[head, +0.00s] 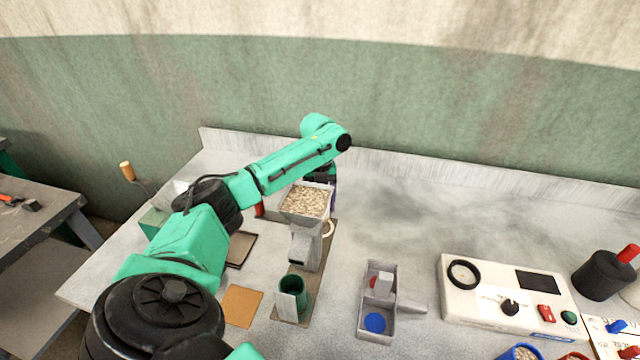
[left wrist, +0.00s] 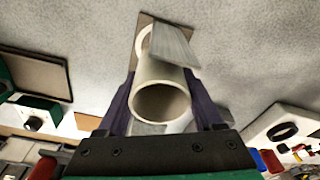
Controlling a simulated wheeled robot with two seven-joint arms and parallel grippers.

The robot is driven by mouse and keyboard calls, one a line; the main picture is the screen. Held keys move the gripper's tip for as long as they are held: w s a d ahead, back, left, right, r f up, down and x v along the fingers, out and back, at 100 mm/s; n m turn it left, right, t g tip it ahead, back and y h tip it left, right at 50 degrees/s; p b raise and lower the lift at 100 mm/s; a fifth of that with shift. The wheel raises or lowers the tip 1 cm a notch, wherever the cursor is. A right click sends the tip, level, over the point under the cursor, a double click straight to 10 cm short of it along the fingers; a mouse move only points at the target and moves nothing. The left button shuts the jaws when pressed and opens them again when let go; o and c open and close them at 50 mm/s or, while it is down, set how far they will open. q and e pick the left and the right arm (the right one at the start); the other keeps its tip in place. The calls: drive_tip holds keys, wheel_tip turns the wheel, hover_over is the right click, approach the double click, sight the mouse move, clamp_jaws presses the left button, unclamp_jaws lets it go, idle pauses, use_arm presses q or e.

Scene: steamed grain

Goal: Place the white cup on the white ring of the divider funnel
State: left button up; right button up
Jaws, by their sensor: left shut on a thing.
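The white cup (left wrist: 160,103) is held between the dark fingers of my left gripper (left wrist: 163,92) in the left wrist view, its open end facing the camera. The white ring (left wrist: 142,38) shows just beyond the cup, partly covered by it and by a grey panel (left wrist: 174,45). I cannot tell whether cup and ring touch.
A green cup (head: 292,288) stands under the funnel's front spout. A grey tray (head: 363,319) with a blue disc is to the right. A white control box (head: 470,310) and a black pot (head: 602,275) stand farther right. The back right of the table is clear.

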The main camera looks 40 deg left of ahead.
use_arm(q)
wheel_tip(320, 180, down, 4)
drive_tip(key=shift+f+p, duration=0.2)
drive_tip(key=shift+p, duration=0.1)
drive_tip(key=o, duration=1.4)
drive_tip(key=shift+f, duration=0.1)
drive_tip(key=shift+c, duration=0.2)
drive_tip(key=shift+r, duration=0.2)
drive_tip(key=shift+w+r, duration=0.1)
drive_tip(key=shift+r, duration=0.3)
wheel_tip(320, 180, up, 11)
drive_tip(key=a+b, duration=0.1)
drive_tip(key=b, duration=0.1)
drive_tip(key=shift+w, duration=0.35)
